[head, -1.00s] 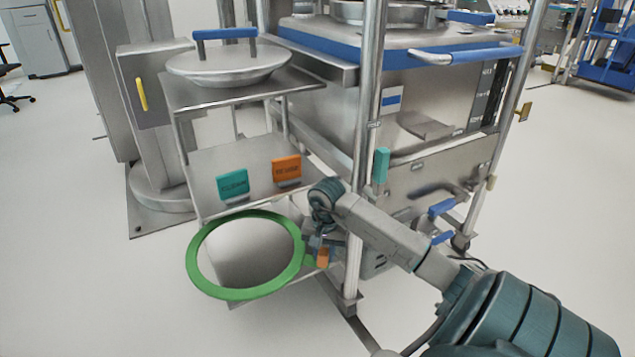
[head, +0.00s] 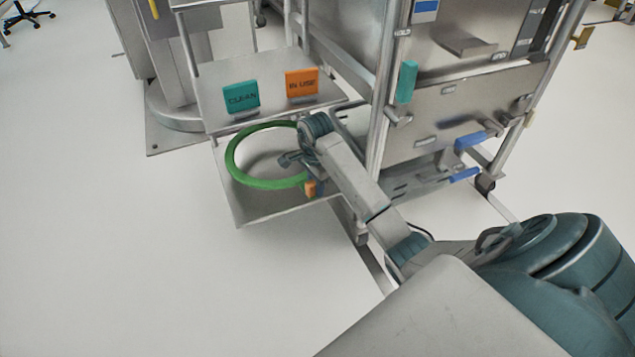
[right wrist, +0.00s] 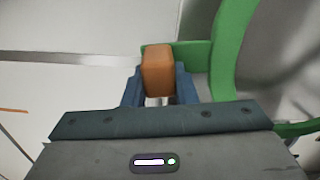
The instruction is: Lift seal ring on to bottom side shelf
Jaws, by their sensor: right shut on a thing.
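The green seal ring (head: 234,166) is over the grey bottom side shelf (head: 262,212) in the head view. It looks slightly tilted, and I cannot tell whether it touches the shelf. My right gripper (head: 309,180) is at the ring's right side, shut on its orange grip block. In the right wrist view the orange block (right wrist: 158,72) sits between the blue fingers, against a green tab of the ring (right wrist: 228,45). Part of the ring's right side is hidden behind my wrist. My left gripper is not in view.
The shelf above carries a teal "CLEAN" sign (head: 241,97) and an orange "IN USE" sign (head: 302,83). A steel post (head: 384,110) of the cart stands right of the gripper. Blue handles (head: 470,141) are farther right. Open floor lies left and in front.

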